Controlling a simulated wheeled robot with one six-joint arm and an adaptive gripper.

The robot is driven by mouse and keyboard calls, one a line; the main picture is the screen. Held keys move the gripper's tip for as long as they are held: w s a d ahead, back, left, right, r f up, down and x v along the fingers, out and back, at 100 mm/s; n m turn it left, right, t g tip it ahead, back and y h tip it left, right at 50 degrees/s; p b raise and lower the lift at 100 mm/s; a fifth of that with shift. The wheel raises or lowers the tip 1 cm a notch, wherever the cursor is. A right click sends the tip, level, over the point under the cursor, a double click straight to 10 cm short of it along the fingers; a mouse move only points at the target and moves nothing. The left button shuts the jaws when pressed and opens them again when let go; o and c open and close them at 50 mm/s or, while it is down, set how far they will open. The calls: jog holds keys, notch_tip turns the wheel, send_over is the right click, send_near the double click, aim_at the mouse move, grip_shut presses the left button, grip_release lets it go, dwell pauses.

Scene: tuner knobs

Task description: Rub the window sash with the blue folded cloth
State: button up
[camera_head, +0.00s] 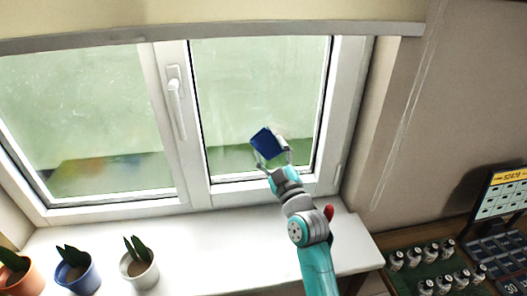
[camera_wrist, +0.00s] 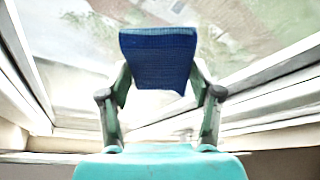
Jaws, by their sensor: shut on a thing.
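The blue folded cloth (camera_head: 266,142) is held up in front of the right window sash (camera_head: 262,95). My gripper (camera_head: 273,162) is shut on the cloth from below. In the wrist view the cloth (camera_wrist: 158,58) stands between the fingers of my gripper (camera_wrist: 160,90), with the glass behind it. The cloth overlaps the lower part of the right pane in the head view. I cannot tell whether it touches the glass. The far face of the cloth is hidden.
A white handle (camera_head: 177,100) sits on the frame between the sashes. On the white sill (camera_head: 200,250) stand a terracotta pot (camera_head: 22,279), a blue pot (camera_head: 78,277) and a white pot (camera_head: 141,272) with plants. Several small jars (camera_head: 430,255) and a calendar (camera_head: 503,197) are at right.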

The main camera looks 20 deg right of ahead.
aim_at(255, 148)
jog(key=shift+s+d, duration=0.2)
jog(key=shift+d, duration=1.45)
jog(key=shift+s+d, duration=0.2)
jog(key=shift+d, duration=1.4)
jog(key=shift+w+d, duration=0.1)
jog(key=shift+d, duration=0.25)
jog(key=c, duration=0.3)
jog(key=shift+f, duration=0.1)
jog(key=shift+d, duration=0.15)
jog(key=shift+w+a, duration=0.2)
jog(key=shift+a, duration=1.4)
jog(key=shift+w+a, duration=0.2)
jog(key=shift+a, duration=1.35)
jog(key=shift+w+a, duration=0.2)
jog(key=shift+a, duration=0.6)
jog(key=shift+w+a, duration=0.2)
jog(key=shift+a, duration=0.6)
jog(key=shift+w+a, duration=0.2)
jog(key=shift+a, duration=0.6)
jog(key=shift+r, duration=0.2)
